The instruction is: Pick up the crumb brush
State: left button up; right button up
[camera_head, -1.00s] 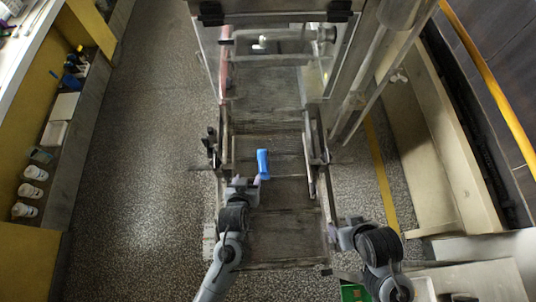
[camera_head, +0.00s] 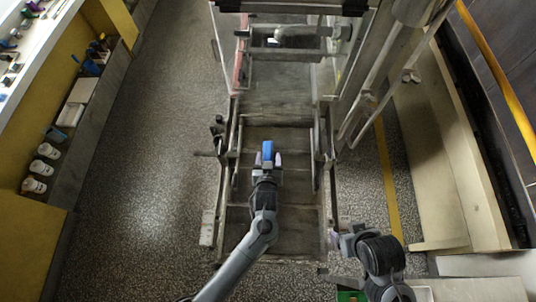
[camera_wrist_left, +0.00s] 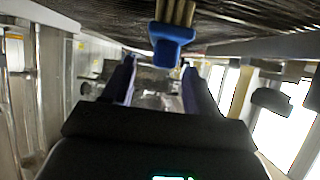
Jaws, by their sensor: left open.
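The crumb brush (camera_head: 268,147) is a small blue piece on the dark mesh belt in the head view. In the left wrist view, its blue end (camera_wrist_left: 170,45) and tan bristles or ribs show at the top centre, against the dark mesh. My left gripper (camera_head: 268,160) is open at the near end of the brush, with a fingertip on either side in the head view. In the wrist view the brush lies above the gap between the fingers; no contact shows. My right gripper (camera_head: 345,242) is low right of the belt, its jaws too small to read.
The mesh belt (camera_head: 285,217) runs between metal side rails (camera_head: 318,155). A frame with clear panels stands over its far end. A shelf (camera_head: 90,100) with white containers (camera_head: 37,168) is at the left. A pale bench (camera_head: 435,150) stands at the right.

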aim_at(268, 151)
pick_arm(q)
jog(key=shift+x, duration=2.1)
jog(key=shift+a, duration=0.1)
jog(key=c, duration=0.9)
jog(key=shift+c, duration=0.4)
jog(key=shift+r, duration=0.2)
